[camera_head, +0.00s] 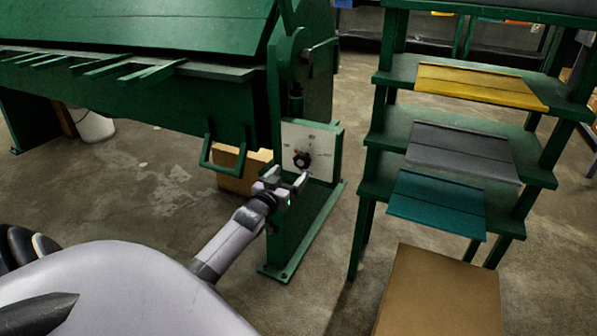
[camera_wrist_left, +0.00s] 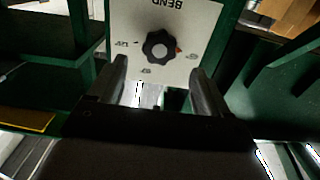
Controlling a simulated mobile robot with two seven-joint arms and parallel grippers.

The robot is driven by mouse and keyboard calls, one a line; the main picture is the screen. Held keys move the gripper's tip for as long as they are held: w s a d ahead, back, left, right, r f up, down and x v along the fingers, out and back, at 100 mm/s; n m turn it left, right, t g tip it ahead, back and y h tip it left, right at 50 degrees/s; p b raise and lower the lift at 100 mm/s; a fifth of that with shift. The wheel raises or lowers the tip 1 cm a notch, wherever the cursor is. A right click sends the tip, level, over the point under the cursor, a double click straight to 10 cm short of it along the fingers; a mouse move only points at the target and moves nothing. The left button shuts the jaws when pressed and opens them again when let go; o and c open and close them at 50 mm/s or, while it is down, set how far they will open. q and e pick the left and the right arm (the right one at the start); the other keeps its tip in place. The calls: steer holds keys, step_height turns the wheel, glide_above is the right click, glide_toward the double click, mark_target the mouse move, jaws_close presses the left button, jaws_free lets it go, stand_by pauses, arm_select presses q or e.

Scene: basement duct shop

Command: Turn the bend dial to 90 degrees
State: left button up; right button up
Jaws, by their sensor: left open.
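The bend dial (camera_head: 302,159) is a small black lobed knob on a white plate (camera_head: 320,142) fixed to the green brake's end post. In the left wrist view the dial (camera_wrist_left: 160,47) shows upside down under the word BEND, with a red mark at its right edge, beside the right-hand label. Other small labels lie at the left and bottom of the dial; their figures are hard to read. My left gripper (camera_head: 289,178) is open and empty, just in front of and below the dial, its fingers spread to either side and apart from it. My right gripper is not in view.
The green bending brake (camera_head: 140,100) fills the upper left, with a green loop handle (camera_head: 222,160) left of the post. A green rack (camera_head: 400,130) with yellow, grey and teal sheets stands at right, above a cardboard box (camera_head: 440,295). Concrete floor is open between.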

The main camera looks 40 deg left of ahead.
mark_target(301, 163)
arm_select(q)
steer(key=b+x, duration=0.2)
steer(key=x, duration=0.3)
steer(key=shift+f, duration=0.1)
steer(key=shift+b+x, duration=0.5)
steer(key=shift+x, duration=0.35)
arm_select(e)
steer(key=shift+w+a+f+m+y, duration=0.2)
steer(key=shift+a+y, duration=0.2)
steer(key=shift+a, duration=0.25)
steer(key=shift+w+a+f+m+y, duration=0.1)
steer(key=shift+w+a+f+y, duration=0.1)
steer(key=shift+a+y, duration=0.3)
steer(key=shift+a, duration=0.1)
arm_select(q)
steer(key=c, duration=1)
steer(key=shift+d, duration=0.1)
steer(key=shift+c, duration=0.2)
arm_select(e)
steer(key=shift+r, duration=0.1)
